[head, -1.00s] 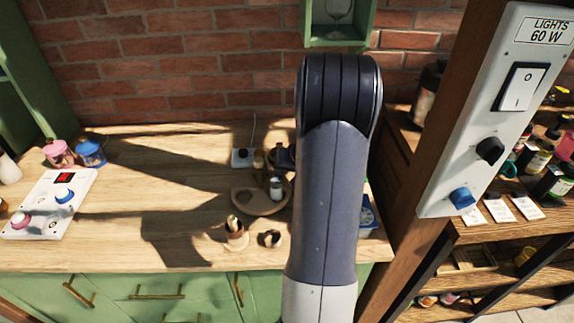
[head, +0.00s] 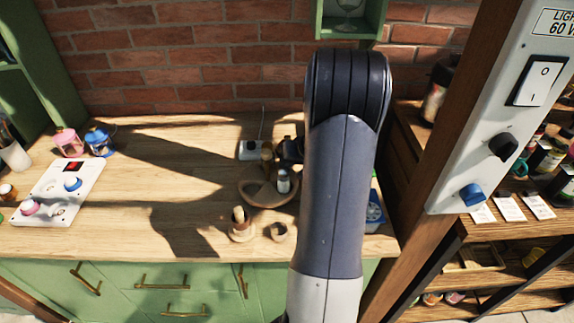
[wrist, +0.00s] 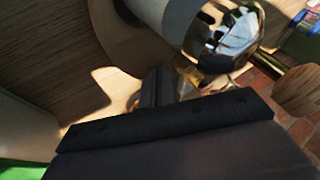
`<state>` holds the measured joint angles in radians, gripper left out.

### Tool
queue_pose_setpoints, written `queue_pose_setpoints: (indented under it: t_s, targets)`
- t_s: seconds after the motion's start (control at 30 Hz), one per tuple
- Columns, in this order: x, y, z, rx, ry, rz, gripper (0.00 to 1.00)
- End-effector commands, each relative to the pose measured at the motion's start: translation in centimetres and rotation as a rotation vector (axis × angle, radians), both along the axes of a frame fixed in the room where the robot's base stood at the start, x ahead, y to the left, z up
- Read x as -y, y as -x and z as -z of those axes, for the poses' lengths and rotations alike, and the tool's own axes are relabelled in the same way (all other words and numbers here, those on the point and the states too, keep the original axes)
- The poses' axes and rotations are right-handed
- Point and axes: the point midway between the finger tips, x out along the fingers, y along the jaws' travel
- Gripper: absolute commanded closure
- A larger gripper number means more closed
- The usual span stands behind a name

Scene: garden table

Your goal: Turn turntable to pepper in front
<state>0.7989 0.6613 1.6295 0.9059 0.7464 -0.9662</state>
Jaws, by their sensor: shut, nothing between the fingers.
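The turntable (head: 256,201) is a round wooden tray on the right part of the table, partly hidden by my arm. A white shaker with a shiny metal top (head: 283,182) stands on it; its chrome top (wrist: 222,38) is close in the wrist view. A brown wooden item (head: 267,158) stands at its back. I cannot tell which item is the pepper. My gripper (wrist: 165,86) is shut and empty, its dark fingers just below the shaker in the picture. Whether they touch anything is unclear. In the head view my arm hides most of the gripper.
A wooden holder (head: 241,232) and a small round cup (head: 279,232) stand in front of the turntable. A white socket box (head: 250,150) is behind it. A post with a switch panel (head: 500,130) rises on the right. The table's middle is clear.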

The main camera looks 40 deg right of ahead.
Motion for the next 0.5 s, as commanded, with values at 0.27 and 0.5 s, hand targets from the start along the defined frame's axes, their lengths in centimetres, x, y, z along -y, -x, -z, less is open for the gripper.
queue_pose_setpoints:
  t_s: [0.27, 0.5]
  targets:
    - [0.01, -0.23, 0.06, 0.001, 0.0, -0.03, 1.0]
    - [-0.02, -0.51, 0.16, 0.001, 0.0, -0.067, 1.0]
